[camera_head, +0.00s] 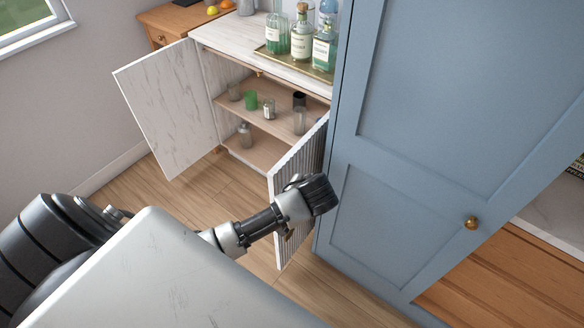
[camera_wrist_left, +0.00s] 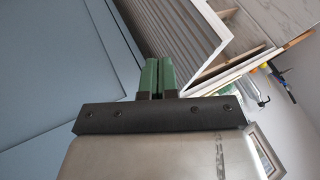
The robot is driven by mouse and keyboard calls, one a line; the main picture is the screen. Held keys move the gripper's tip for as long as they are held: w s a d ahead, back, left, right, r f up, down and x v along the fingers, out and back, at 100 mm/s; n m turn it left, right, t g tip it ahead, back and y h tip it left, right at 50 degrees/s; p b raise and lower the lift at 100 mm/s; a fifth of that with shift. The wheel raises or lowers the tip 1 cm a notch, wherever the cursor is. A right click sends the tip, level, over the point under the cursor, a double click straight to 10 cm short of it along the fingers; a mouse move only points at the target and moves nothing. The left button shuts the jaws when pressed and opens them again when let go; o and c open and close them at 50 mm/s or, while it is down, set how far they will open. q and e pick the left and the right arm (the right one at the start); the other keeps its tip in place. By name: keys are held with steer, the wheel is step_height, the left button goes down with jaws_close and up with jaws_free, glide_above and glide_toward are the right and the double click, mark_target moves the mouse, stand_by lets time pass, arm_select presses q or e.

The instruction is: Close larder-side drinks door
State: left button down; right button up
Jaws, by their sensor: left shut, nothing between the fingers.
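The larder-side drinks door (camera_head: 291,185) is the right-hand door of the pale drinks cabinet (camera_head: 262,58). It stands ajar beside the blue larder, swung out toward me, with its ribbed face to the right. Its ribbed face also shows in the left wrist view (camera_wrist_left: 185,30). My left gripper (camera_head: 322,195) is in front of this door in the head view, between it and the larder. In the left wrist view its green fingers (camera_wrist_left: 158,75) are together with nothing between them. Whether it touches the door is unclear. My right gripper is out of view.
The tall blue larder (camera_head: 440,130) with a brass knob (camera_head: 471,223) stands close on the right. The cabinet's other door (camera_head: 165,105) is wide open at left. Glasses stand on the shelves (camera_head: 262,112), bottles on a tray (camera_head: 268,50) on top. The floor (camera_head: 205,200) in front is clear.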

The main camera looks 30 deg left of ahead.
mark_target(283, 185)
arm_select(q)
steer(key=w+a+f, duration=0.1)
steer(key=a+f, duration=0.1)
steer(key=w+a+f+p, duration=0.1)
steer(key=a+f, duration=0.1)
steer(key=a, duration=0.1)
steer(key=w+a+f, duration=0.1)
steer(key=a+f, duration=0.1)
steer(key=shift+w+a+f, duration=0.15)
steer(key=shift+a+f, duration=0.05)
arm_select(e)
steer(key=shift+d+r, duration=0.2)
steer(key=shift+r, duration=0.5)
